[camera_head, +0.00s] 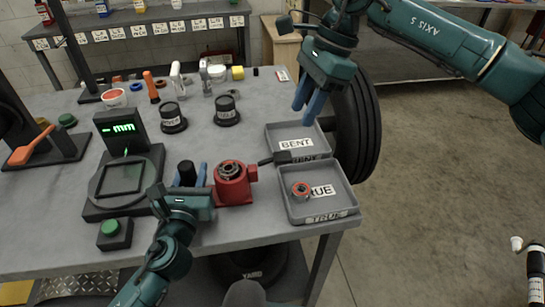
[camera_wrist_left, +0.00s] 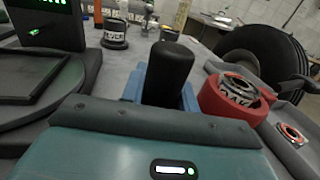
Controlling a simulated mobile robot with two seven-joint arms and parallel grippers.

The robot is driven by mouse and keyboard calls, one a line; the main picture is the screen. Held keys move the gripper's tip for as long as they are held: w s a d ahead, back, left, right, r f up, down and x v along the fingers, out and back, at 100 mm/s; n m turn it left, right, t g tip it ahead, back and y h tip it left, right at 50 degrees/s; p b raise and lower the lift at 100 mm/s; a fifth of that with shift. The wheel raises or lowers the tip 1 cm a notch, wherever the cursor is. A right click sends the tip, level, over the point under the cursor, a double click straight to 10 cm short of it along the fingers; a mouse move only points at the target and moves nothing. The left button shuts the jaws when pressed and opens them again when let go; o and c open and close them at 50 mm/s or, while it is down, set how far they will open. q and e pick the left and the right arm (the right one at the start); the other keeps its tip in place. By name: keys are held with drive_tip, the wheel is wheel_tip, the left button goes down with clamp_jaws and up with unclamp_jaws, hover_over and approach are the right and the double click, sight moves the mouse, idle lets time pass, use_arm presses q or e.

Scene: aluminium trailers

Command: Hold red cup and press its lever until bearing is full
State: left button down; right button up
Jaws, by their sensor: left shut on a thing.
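The red cup (camera_head: 233,187) stands upright near the front edge of the grey table, with a metal bearing (camera_head: 230,171) in its top. The cup also shows in the left wrist view (camera_wrist_left: 222,104). My left gripper (camera_head: 190,177) is shut on an upright black cylinder (camera_wrist_left: 170,72), just left of the cup. Whether the cylinder joins the cup is hidden. A thin dark bar (camera_head: 271,159) sticks out at the cup's right and may be its lever. My right gripper (camera_head: 308,110) hangs above the BENT tray, fingers down, slightly apart and empty, away from the cup.
The empty BENT tray (camera_head: 318,137) and the TRUE tray (camera_head: 341,207), holding a reddish bearing (camera_head: 301,190), lie at the right edge. A gauge with a green display (camera_head: 122,128) and a green button (camera_head: 110,227) stand left. Two black pots (camera_head: 172,117) stand behind; a tyre (camera_head: 361,130) stands beyond.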

drive_tip(key=shift+c, duration=0.2)
clamp_jaws()
idle(0.3)
idle(1.3)
